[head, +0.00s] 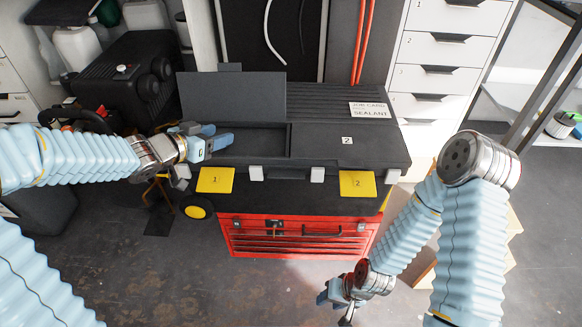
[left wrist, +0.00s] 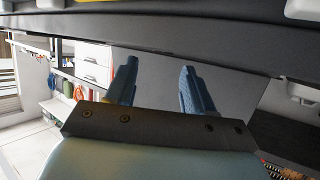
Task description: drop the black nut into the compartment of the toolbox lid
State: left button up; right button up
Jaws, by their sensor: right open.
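The black toolbox (head: 350,150) stands in the middle of the head view. A small compartment (head: 262,140) in its lid is open, with its dark flap (head: 232,98) raised behind it. My left gripper (head: 214,138) is over the left part of this compartment, its blue fingers pointing right. In the left wrist view its fingers (left wrist: 157,85) are apart, with nothing visible between them. I cannot make out the black nut in either view. My right gripper (head: 337,296) is open, low in front of the red chest and away from the toolbox.
The toolbox rests above a red tool chest (head: 290,237). Yellow labels 1 (head: 215,180) and 2 (head: 357,184) are on its front. A black case (head: 125,75) stands at left, close to my left arm. White drawers (head: 445,60) stand behind at right.

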pick_arm(q)
jog(key=p+v, duration=0.4)
jog(key=v, duration=0.9)
jog(key=shift+s+a, duration=0.25)
jog(key=shift+s, duration=0.05)
